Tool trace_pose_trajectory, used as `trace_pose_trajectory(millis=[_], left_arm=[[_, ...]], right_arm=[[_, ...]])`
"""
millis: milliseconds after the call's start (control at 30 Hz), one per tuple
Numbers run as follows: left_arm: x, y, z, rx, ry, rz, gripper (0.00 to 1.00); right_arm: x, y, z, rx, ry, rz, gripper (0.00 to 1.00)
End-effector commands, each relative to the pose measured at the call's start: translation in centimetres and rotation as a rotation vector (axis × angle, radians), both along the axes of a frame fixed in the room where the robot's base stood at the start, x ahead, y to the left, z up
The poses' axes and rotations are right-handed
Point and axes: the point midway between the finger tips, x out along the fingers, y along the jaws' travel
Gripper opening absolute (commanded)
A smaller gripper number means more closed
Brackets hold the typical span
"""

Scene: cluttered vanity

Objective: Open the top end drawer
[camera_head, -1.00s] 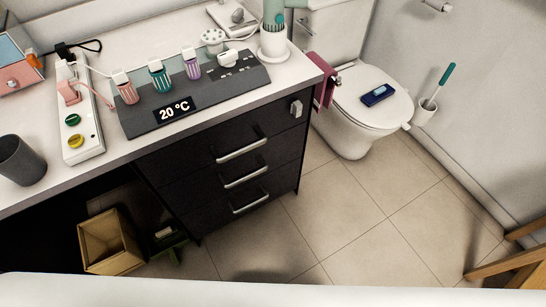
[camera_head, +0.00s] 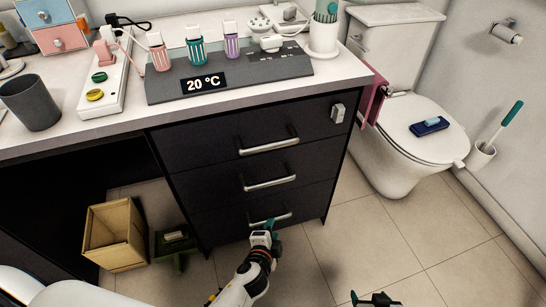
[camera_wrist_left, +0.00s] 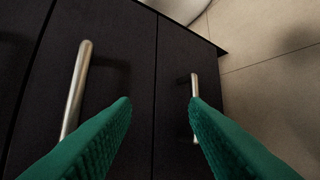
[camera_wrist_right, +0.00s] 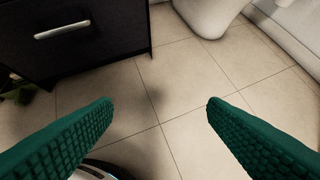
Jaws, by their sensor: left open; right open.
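The black cabinet's top drawer (camera_head: 225,133) is shut, under the counter, with a silver bar handle (camera_head: 268,142). A middle drawer (camera_head: 225,178) and a bottom drawer (camera_head: 220,220) sit below it, also shut. My left gripper (camera_head: 266,230) is low in front of the bottom drawer, below the top handle. In the left wrist view, its green fingers (camera_wrist_left: 160,115) are open and empty, facing two drawer handles. My right gripper (camera_head: 375,299) is at the bottom edge of the head view. Its green fingers (camera_wrist_right: 159,105) are open and empty over the floor.
The counter holds a grey device (camera_head: 235,80), a power strip (camera_head: 103,85) and a dark cup (camera_head: 32,103). A wooden bin (camera_head: 113,235) stands under the counter at the left. The toilet (camera_head: 405,145) stands right of the cabinet. The floor (camera_head: 350,240) in front is mostly clear.

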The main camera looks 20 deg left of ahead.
Motion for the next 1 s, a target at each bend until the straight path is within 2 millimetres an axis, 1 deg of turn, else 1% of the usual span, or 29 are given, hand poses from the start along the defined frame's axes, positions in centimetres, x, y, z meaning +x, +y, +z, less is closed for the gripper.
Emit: trace_pose_trajectory(millis=[33, 67, 100, 167, 200, 300, 400, 533, 667, 767, 900, 1000], left_arm=[[1.6, -0.3, 1.3, 0.056, -0.097, -0.011, 0.41], [2.3, -0.3, 2.9, 0.098, -0.15, -0.014, 0.41], [3.1, -0.3, 5.1, 0.15, -0.22, -0.012, 0.41], [3.8, 0.0, 8.4, 0.225, -0.317, -0.001, 0.41], [4.0, 0.2, 10.4, 0.269, -0.375, 0.011, 0.41], [3.9, 0.8, 14.8, 0.362, -0.491, 0.048, 0.41], [3.5, 1.4, 17.7, 0.422, -0.561, 0.081, 0.41], [3.3, 1.8, 19.4, 0.458, -0.597, 0.101, 0.41], [4.5, 2.0, 20.1, 0.461, -0.602, 0.103, 0.41], [6.1, 2.3, 20.5, 0.459, -0.601, 0.102, 0.41], [9.0, 2.9, 21.0, 0.46, -0.601, 0.102, 0.41], [10.9, 3.2, 21.2, 0.459, -0.6, 0.102, 0.41]], right_arm=[[1.0, 0.2, 0.5, 0.011, -0.054, 0.001, 0.67], [1.4, 0.3, 1.7, 0.018, -0.082, 0.0, 0.67], [1.8, 0.5, 3.3, 0.025, -0.119, 0.0, 0.67], [2.2, 0.6, 5.6, 0.036, -0.171, 0.001, 0.67], [2.2, 0.6, 7.1, 0.042, -0.202, 0.001, 0.67], [2.1, 0.6, 10.2, 0.055, -0.266, 0.002, 0.67], [1.8, 0.6, 12.4, 0.064, -0.306, 0.002, 0.67], [1.4, 0.5, 13.7, 0.066, -0.319, 0.001, 0.67], [0.8, 0.2, 13.4, 0.054, -0.269, -0.002, 0.67], [-0.2, -0.2, 12.6, 0.035, -0.193, -0.008, 0.67], [-1.6, -0.7, 11.5, 0.011, -0.092, -0.014, 0.67], [-2.3, -1.0, 10.9, 0.001, -0.044, -0.018, 0.67]])
